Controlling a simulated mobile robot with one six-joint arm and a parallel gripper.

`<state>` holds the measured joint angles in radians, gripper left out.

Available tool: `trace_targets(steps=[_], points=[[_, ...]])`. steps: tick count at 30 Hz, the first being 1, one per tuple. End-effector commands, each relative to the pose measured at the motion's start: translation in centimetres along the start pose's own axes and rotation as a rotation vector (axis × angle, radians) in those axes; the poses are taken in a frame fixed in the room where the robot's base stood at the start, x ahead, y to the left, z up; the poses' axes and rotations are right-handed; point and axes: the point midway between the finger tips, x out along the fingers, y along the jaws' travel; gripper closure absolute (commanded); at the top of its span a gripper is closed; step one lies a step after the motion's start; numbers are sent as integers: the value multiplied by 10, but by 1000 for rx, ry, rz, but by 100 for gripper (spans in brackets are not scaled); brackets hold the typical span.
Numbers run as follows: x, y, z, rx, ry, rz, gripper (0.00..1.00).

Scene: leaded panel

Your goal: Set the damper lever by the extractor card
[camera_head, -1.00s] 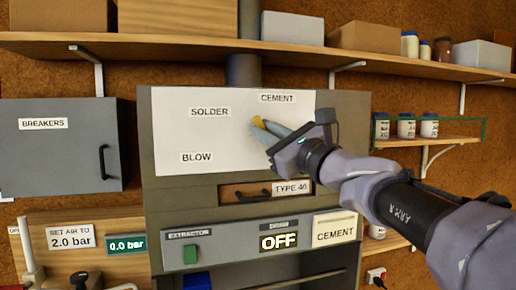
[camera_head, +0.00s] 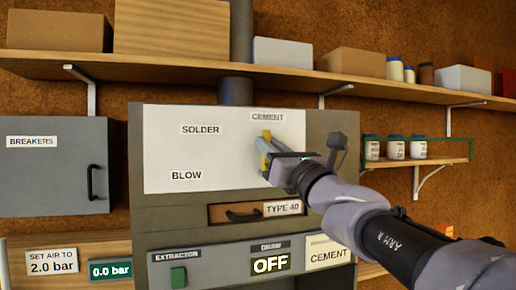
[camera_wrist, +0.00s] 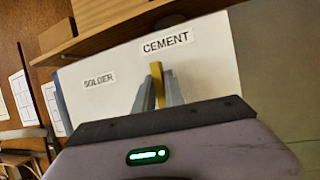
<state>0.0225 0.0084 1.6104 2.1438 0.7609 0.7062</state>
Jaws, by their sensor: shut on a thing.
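The damper lever is a yellow bar (camera_head: 266,137) on the white panel (camera_head: 170,150), just below the CEMENT label (camera_head: 268,117). My gripper (camera_head: 265,146) is shut on the lever; its yellow end stands between the grey fingers in the wrist view (camera_wrist: 157,82). The lever's lower part is hidden by the fingers. The panel also bears SOLDER (camera_head: 201,129) and BLOW (camera_head: 186,175) labels. The extractor card (camera_head: 328,254) at the lower right reads CEMENT. The draw display (camera_head: 270,263) reads OFF.
A green extractor switch (camera_head: 179,277) is at lower left. The breakers box (camera_head: 50,180) is at left. A shelf (camera_head: 180,75) with boxes runs above; a small jar shelf (camera_head: 440,160) is at right.

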Motion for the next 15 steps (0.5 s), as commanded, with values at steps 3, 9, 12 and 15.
trace_targets(steps=[3,9,12,15], points=[[0,0,-1,4,1,-1,100],[0,0,-1,4,1,-1,100],[0,0,-1,3,1,-1,74],[0,0,-1,3,1,-1,64]])
